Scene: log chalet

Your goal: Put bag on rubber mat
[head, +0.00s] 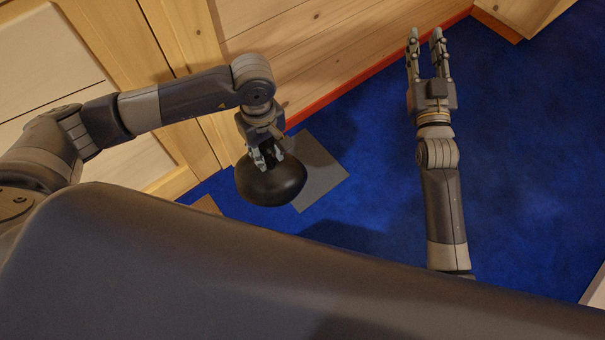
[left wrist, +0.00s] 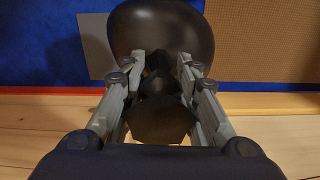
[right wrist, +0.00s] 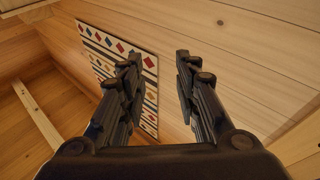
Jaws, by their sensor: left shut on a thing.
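The bag (head: 270,186) is dark, rounded and shiny. My left gripper (head: 265,160) is shut on its narrow top and holds it hanging. In the left wrist view the bag (left wrist: 162,32) fills the space beyond the fingers of the left gripper (left wrist: 160,80). The rubber mat (head: 322,172) is a flat grey rectangle on the blue floor, partly hidden behind the bag in the head view. It also shows in the left wrist view (left wrist: 97,45), beside the bag. My right gripper (head: 426,45) is open and empty, apart from bag and mat; its fingers show parted in the right wrist view (right wrist: 158,75).
A wooden wall (head: 300,45) with a red-orange skirting edge runs behind the mat. Blue carpet (head: 530,150) is clear on the right. A brown mat (left wrist: 262,40) lies to the right in the left wrist view. A patterned hanging (right wrist: 120,70) shows in the right wrist view.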

